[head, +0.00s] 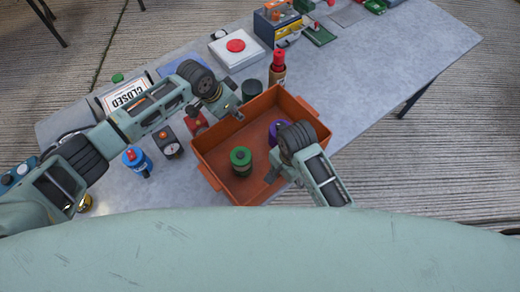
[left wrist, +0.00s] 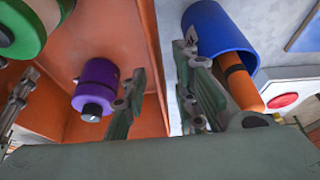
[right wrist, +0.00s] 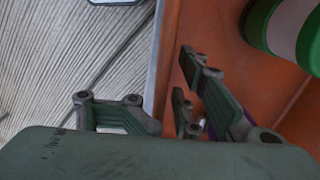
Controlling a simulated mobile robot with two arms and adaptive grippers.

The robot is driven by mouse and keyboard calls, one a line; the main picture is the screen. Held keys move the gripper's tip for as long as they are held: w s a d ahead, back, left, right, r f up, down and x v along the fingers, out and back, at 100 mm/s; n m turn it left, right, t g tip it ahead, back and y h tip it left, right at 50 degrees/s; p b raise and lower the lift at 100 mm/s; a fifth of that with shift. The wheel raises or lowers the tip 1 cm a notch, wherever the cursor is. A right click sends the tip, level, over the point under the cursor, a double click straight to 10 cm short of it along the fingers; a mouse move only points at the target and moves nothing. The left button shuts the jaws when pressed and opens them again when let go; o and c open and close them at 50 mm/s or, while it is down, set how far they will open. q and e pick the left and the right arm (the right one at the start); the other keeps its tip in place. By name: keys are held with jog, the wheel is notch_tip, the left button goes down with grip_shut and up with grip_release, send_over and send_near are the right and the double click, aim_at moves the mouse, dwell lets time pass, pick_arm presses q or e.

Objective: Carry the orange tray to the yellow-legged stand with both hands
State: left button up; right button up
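The orange tray (head: 237,135) sits on the grey table. Inside it are a green cylinder (head: 241,161) and a purple cylinder (head: 276,131), partly hidden by my right arm. My left gripper (head: 234,110) is at the tray's upper-left side. In the left wrist view its open fingers (left wrist: 165,95) stand on either side of the tray wall. My right gripper (head: 282,176) is at the tray's near right side. In the right wrist view its open fingers (right wrist: 165,105) straddle the wall, one outside, one inside. The yellow-legged stand is not in view.
A red-button box (head: 235,48) and a toolbox (head: 278,25) stand farther back.

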pick_arm(q)
jog(key=shift+f, duration=0.15)
pick_arm(e)
jog(key=shift+f, duration=0.15)
pick_arm(q)
jog(key=shift+c, duration=0.4)
pick_arm(e)
jog(key=shift+c, duration=0.3)
pick_arm(q)
grip_shut()
pick_arm(e)
grip_shut()
pick_arm(q)
jog(key=shift+d, duration=0.15)
jog(key=shift+r, duration=0.25)
pick_arm(e)
jog(key=shift+w+r, duration=0.15)
jog(key=shift+r, duration=0.15)
